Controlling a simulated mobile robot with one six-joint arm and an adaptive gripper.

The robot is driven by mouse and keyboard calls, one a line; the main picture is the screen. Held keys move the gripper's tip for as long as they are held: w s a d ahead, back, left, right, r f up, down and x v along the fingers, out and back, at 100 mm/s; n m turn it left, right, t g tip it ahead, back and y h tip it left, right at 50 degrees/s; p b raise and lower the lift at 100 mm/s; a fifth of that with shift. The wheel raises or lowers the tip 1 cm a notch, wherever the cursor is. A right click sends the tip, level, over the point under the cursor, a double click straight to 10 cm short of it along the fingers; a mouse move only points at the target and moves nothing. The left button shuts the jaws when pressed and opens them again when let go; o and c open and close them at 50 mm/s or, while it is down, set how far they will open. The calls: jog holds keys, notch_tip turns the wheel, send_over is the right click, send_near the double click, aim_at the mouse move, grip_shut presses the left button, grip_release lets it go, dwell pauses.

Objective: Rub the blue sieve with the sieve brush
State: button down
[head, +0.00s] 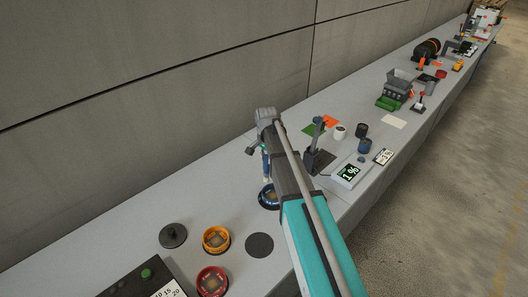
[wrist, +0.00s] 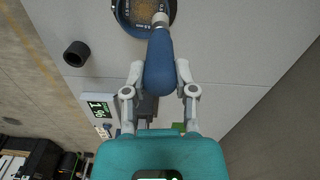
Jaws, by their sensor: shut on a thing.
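The blue sieve (head: 262,199) sits on the grey bench, partly hidden behind my arm in the head view. In the wrist view the blue sieve (wrist: 126,25) is at the top, cut off by the picture edge, with brown grains inside. My gripper (wrist: 160,73) is shut on the blue handle of the sieve brush (wrist: 160,62). The brush's pale end overlaps the sieve in the wrist view; I cannot tell whether it touches the mesh. In the head view my gripper (head: 264,150) is above the sieve, and the brush is mostly hidden.
An orange sieve (head: 216,240), a red sieve (head: 212,281), a dark lid (head: 173,235) and a black disc (head: 260,245) lie nearer on the bench. A scale (head: 348,173) and a stand (head: 318,150) are to the right. The wall runs along the back.

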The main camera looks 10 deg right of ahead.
aim_at(268, 172)
jog(key=shift+w+a, duration=0.15)
jog(key=shift+w, duration=0.25)
jog(key=shift+s+d+f+m, duration=0.1)
jog(key=shift+d+m, duration=0.15)
jog(key=shift+m, duration=0.9)
jog(key=shift+d+f+m, duration=0.1)
jog(key=shift+d+m, duration=0.15)
jog(key=shift+m, duration=0.9)
jog(key=shift+b, duration=0.3)
notch_tip(268, 172, down, 6)
jog(key=b, duration=0.5)
jog(key=shift+b, duration=0.4)
jog(key=shift+f+b, duration=1)
jog(key=shift+s, duration=0.2)
